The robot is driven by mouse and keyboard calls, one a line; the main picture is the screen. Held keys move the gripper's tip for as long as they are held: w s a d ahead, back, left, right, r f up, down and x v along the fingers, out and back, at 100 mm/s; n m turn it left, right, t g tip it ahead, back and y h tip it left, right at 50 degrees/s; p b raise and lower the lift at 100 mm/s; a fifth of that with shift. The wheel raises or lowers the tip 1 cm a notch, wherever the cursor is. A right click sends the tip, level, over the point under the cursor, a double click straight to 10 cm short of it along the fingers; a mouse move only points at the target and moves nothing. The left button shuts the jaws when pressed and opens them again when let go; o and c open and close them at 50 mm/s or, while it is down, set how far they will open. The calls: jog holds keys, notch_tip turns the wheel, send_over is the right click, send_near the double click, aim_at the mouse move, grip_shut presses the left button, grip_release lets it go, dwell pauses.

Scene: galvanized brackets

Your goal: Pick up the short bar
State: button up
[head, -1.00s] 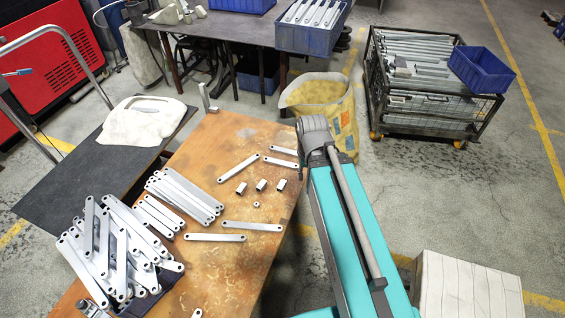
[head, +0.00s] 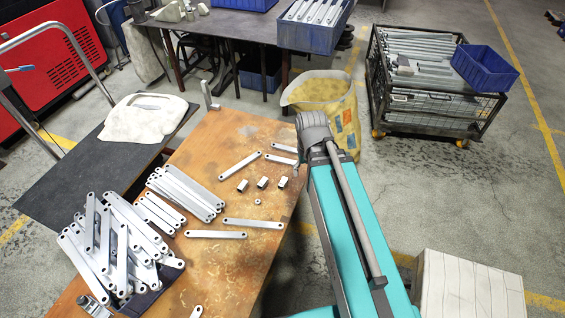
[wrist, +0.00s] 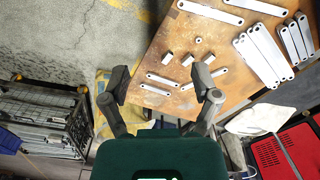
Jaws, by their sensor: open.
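Two shorter flat grey bars with holed ends lie side by side near the table's right edge. In the head view one short bar (head: 280,160) lies below the other short bar (head: 284,149). In the wrist view they are one bar (wrist: 163,79) and the other bar (wrist: 155,89), between the fingers in the picture. I cannot tell which one the task means. My gripper (wrist: 163,84) is open and empty, its fingers apart above the table edge. In the head view my arm hides most of the gripper.
The rusty orange table (head: 225,275) also holds a longer bar (head: 240,166), several small blocks (head: 262,183), a washer (head: 257,201), two long bars and stacked bars (head: 185,193). A heaped bin of bars (head: 110,240) stands at left. A yellow sack (head: 325,95) stands beyond the table.

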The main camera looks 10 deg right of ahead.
jog(key=w+f+n+b, duration=0.4)
jog(key=w+f+b, duration=0.6)
jog(key=w, duration=0.5)
jog(key=w+f+n+b, duration=0.4)
jog(key=w+f+b, duration=0.6)
jog(key=w, duration=0.5)
jog(key=w+f+n+b, duration=0.4)
jog(key=w+f+b, duration=0.7)
jog(key=w, duration=0.4)
jog(key=shift+a+f, duration=0.25)
jog(key=shift+a, duration=0.15)
jog(key=shift+f, duration=0.1)
jog(key=b, duration=0.9)
send_over(282, 160)
notch_tip(282, 160, down, 8)
jog(key=shift+w+f, duration=0.15)
jog(key=shift+f, duration=0.1)
jog(key=shift+f, duration=0.1)
jog(key=shift+d+f+b, duration=0.1)
jog(key=shift+f+b, duration=2.3)
jog(key=shift+f, duration=0.1)
grip_shut()
